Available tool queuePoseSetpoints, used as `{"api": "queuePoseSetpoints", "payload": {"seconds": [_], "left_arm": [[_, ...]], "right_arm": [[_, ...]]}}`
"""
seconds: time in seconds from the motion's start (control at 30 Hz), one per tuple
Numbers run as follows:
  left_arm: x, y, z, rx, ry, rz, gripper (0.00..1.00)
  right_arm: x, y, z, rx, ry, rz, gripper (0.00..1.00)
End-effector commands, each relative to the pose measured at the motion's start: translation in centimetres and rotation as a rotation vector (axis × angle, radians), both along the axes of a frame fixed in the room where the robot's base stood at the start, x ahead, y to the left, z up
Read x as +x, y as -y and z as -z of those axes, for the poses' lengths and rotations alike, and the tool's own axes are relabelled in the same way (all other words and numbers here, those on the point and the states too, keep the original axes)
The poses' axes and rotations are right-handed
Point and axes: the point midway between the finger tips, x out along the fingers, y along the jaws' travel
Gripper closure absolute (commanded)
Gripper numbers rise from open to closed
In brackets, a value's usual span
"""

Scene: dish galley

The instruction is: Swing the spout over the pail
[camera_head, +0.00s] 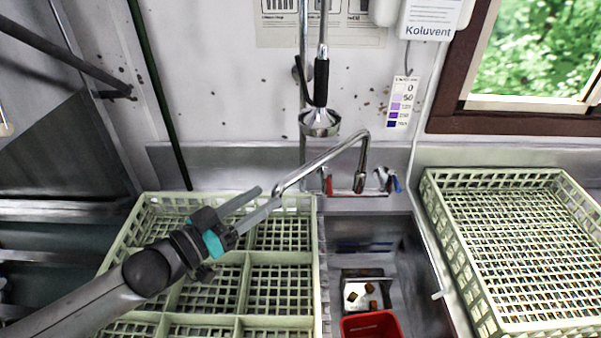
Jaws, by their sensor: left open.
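The chrome spout (322,160) rises from the tap between a red and a blue handle. It slants down to the left, so its outlet end hangs over the right part of the green divided rack. The red pail (371,325) stands in the sink basin at the bottom of the picture, partly cut off by the frame edge. My left gripper (268,197) comes in from the left over the rack. It is open, its fingertips right beside the spout's outlet end; I cannot tell whether they touch it. My right gripper is not in view.
The green divided rack (245,262) fills the left counter; another green rack (428,200) stands at right. A spray head (319,122) hangs above the spout. A metal tray (349,291) with brown bits lies in the sink (424,270), behind the pail.

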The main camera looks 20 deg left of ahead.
Motion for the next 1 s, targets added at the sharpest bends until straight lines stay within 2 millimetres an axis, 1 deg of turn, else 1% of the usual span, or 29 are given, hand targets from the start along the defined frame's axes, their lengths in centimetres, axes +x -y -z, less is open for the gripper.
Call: {"api": "queuePoseSetpoints", "payload": {"seconds": [0.03,0.3,0.7,0.8,1.0], "left_arm": [[0.6,0.3,-0.1,-0.001,0.003,0.001,0.43],[3.2,1.8,-0.2,-0.001,0.003,0.0,0.43],[7.4,4.1,-0.2,-0.001,0.002,0.001,0.43],[8.3,4.6,-0.1,-0.001,0.002,0.001,0.43],[9.3,5.2,-0.1,0.001,0.001,0.001,0.43]], "right_arm": [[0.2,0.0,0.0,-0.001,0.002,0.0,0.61],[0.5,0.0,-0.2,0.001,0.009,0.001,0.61],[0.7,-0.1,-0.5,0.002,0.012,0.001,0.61],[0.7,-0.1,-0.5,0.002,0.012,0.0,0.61],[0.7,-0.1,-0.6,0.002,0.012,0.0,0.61]]}}
